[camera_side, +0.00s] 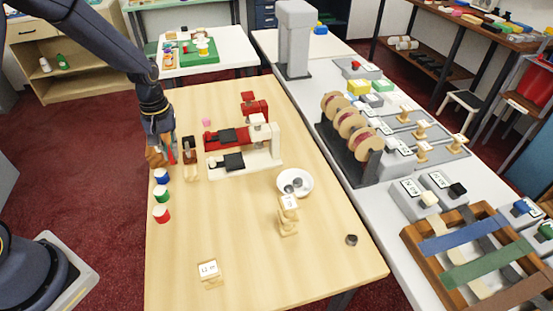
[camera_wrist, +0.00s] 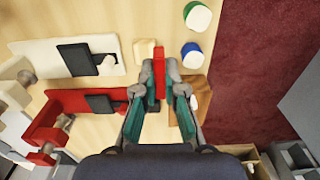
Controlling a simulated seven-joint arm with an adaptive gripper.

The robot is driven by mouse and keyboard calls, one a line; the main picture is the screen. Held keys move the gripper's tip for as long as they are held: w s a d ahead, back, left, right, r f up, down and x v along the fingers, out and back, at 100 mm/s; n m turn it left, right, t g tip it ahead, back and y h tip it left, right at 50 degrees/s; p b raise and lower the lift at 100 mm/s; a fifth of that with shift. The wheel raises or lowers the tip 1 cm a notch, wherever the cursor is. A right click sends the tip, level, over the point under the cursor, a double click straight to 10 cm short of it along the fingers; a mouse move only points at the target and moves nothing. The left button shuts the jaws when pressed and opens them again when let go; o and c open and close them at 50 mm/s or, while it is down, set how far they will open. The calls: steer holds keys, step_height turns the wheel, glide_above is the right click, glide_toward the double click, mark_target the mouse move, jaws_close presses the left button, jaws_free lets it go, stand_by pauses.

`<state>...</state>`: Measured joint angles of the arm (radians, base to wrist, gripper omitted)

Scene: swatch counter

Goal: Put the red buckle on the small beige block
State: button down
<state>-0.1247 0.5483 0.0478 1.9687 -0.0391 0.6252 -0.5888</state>
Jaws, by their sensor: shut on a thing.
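My gripper (camera_wrist: 160,68) shows in the wrist view with its teal fingers closed on a red, narrow piece, the red buckle (camera_wrist: 159,79). A small beige block (camera_wrist: 146,49) lies just left of the fingertips in the wrist view. The buckle appears beside the block; whether they touch is unclear. In the side view my gripper (camera_side: 165,155) is at the table's left edge, above the blue-sided cup. The buckle is mostly hidden there by the fingers. A small beige piece at the foot of a dark brown stand (camera_side: 190,150) seems to be the same block.
A blue cup (camera_side: 161,176), a green cup (camera_side: 161,194) and a red cup (camera_side: 162,213) line the left edge. Red (camera_side: 226,137) and cream (camera_side: 240,163) machines stand to the right. A brown box (camera_wrist: 200,95) is close to the right finger. The table's front middle is mostly clear.

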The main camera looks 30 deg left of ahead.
glide_above(190, 171)
step_height(190, 171, down, 6)
steer(key=shift+r, duration=0.2)
steer(key=shift+w+f, duration=0.1)
steer(key=shift+f, duration=1.5)
steer(key=shift+f, duration=0.1)
steer(key=c, duration=1.3)
jaws_free()
steer(key=shift+o, duration=0.2)
